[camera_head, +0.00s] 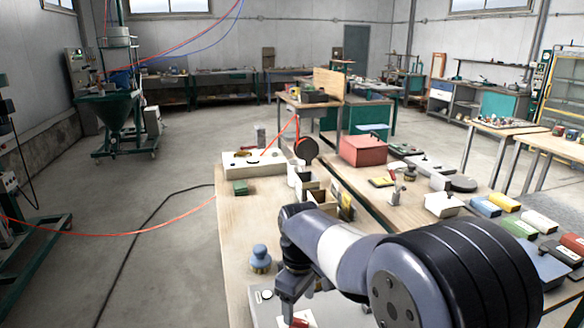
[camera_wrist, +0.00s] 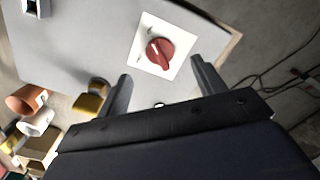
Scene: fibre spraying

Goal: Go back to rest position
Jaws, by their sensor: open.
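My gripper (camera_head: 291,300) reaches down at the near end of the wooden workbench (camera_head: 234,220). In the wrist view my gripper (camera_wrist: 160,80) is open, with its two dark fingers spread apart and nothing between them. A red rotary knob (camera_wrist: 160,52) on a white square plate (camera_wrist: 141,63) lies just beyond the fingertips, on a grey panel box (camera_wrist: 85,40). The knob shows partly in the head view (camera_head: 298,322), beside the gripper. I cannot tell whether a finger touches it.
A blue-topped container (camera_head: 260,258) stands close left of the gripper. Small boxes (camera_head: 315,190) stand farther along the bench, near a white control box (camera_head: 254,162). A red box (camera_head: 362,150) sits on the bench to the right. A black cable (camera_head: 150,215) crosses the open floor at left.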

